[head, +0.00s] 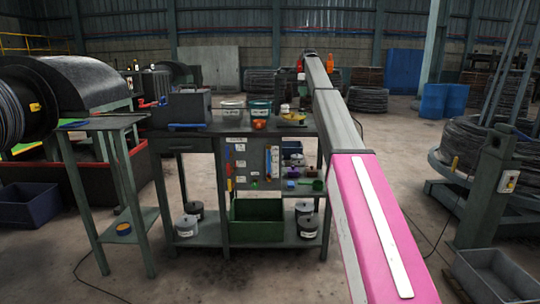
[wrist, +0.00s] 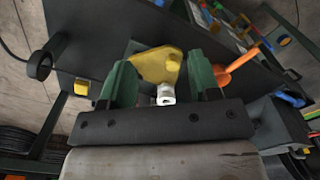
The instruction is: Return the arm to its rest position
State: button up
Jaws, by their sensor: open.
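My arm (head: 375,225) shows in the head view with a pink near section. It stretches forward, above and past the right end of the workbench (head: 210,128). My gripper (wrist: 160,70) shows in the wrist view with its two green fingers apart. A yellow piece (wrist: 157,64) shows between and beyond the fingers, with a small white cylinder (wrist: 166,95) near it. I cannot tell whether either touches a finger. An orange-handled item (wrist: 238,64) is right of the right finger. In the head view I cannot make out the fingers.
The bench carries a grey box (head: 188,106), tubs (head: 259,109) and small items. A green crate (head: 257,219) sits on its lower shelf. A small side table (head: 105,124) stands at left, and a wire coil stand (head: 480,185) at right. Open floor lies in front.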

jog(key=s+f+m, duration=0.1)
jog(key=s+f, duration=0.7)
jog(key=f, duration=0.5)
jog(key=s+f+m, duration=0.1)
jog(key=s+f, duration=0.7)
jog(key=f, duration=0.4)
jog(key=s+f+m, duration=0.2)
jog(key=s+f, duration=0.7)
jog(key=f, duration=0.4)
jog(key=s+f+m, duration=0.1)
jog(key=s+f, duration=0.5)
jog(key=s, duration=0.5)
jog(key=s+f+m, duration=0.1)
jog(key=s+f, duration=0.6)
jog(key=s, duration=0.3)
jog(key=s+f+m, duration=0.1)
jog(key=s+f, duration=0.6)
jog(key=s, duration=0.4)
jog(key=shift+s, duration=0.35)
jog(key=shift+a, duration=0.1)
